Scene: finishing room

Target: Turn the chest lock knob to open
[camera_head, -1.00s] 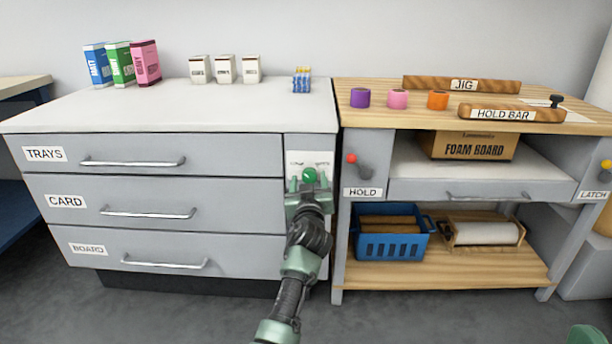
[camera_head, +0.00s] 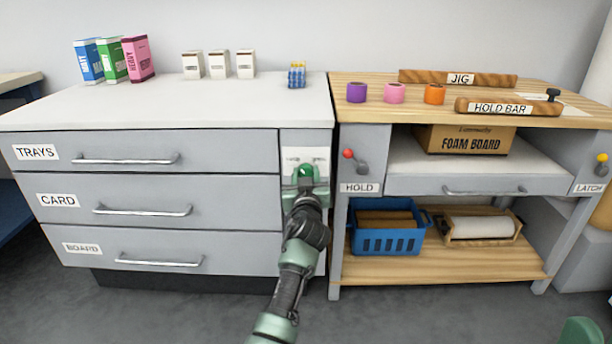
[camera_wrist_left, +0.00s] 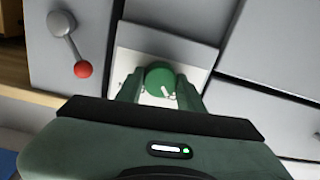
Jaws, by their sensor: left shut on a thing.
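The chest lock knob (camera_head: 306,170) is green and round, on a white plate (camera_head: 294,155) at the upper right of the grey drawer chest. My left gripper (camera_head: 306,182) reaches it from below and front. In the left wrist view the knob (camera_wrist_left: 159,79) sits between the two green fingers of my left gripper (camera_wrist_left: 161,90), which are shut on it. A white pointer mark shows on the knob's face, slanting toward the lower right. The fingers hide the knob's sides. My right gripper is not in view.
The chest has drawers marked TRAYS (camera_head: 122,160), CARD (camera_head: 142,211) and BOARD (camera_head: 158,263), all closed. To the right, a bench carries a red-tipped HOLD lever (camera_head: 361,164), close beside my left gripper. A blue basket (camera_head: 388,240) stands on its lower shelf.

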